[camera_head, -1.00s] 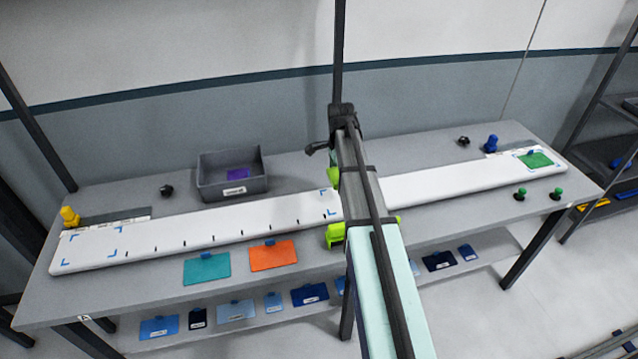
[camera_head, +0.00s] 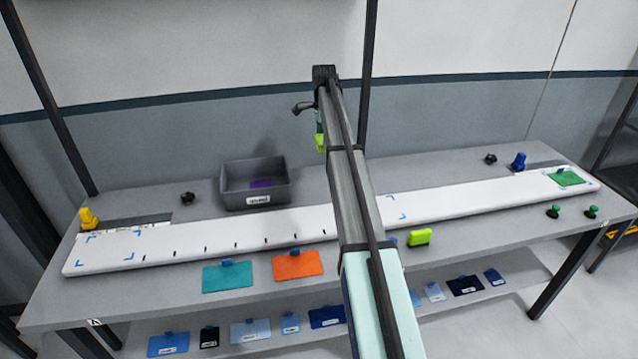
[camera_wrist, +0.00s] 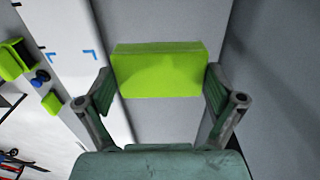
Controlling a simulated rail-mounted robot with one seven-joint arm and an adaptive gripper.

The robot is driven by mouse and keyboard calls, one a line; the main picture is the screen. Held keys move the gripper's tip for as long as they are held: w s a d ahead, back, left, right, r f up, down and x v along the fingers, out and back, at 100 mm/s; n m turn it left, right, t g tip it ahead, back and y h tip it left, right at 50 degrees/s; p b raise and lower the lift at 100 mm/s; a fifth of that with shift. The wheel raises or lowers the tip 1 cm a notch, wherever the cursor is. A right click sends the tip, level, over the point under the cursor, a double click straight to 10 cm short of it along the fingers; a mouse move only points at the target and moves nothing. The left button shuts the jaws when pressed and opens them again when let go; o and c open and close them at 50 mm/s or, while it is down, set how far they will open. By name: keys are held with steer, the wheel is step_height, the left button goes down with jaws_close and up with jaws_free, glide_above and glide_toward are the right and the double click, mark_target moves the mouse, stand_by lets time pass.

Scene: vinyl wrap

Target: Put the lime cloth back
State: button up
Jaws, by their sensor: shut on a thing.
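The lime cloth (camera_wrist: 158,72) looks like a thick folded slab in the wrist view. My gripper (camera_wrist: 160,84) is shut on it, with one finger at each side. In the head view the lime cloth (camera_head: 320,143) shows as a small patch under the far end of my arm. It is held in the air, behind the white strip (camera_head: 230,237). A second lime block (camera_head: 420,237) lies at the table's front edge, and it also shows at the left of the wrist view (camera_wrist: 12,62). A small lime piece (camera_wrist: 52,102) lies close to a blue knob-like thing (camera_wrist: 40,78).
A grey bin (camera_head: 285,190) with a purple thing inside stands behind the strip. Teal (camera_head: 228,278) and orange (camera_head: 298,266) sheets lie at the front. Yellow (camera_head: 88,218) and blue (camera_head: 518,161) tools stand at the ends.

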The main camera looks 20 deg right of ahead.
mark_target(323, 186)
step_height(323, 186, down, 18)
steer(key=p, duration=0.4)
steer(key=shift+r+p, duration=0.15)
steer(key=shift+p, duration=0.2)
steer(key=o, duration=0.8)
steer(key=shift+c, duration=0.2)
step_height(323, 186, up, 12)
steer(key=b, duration=0.4)
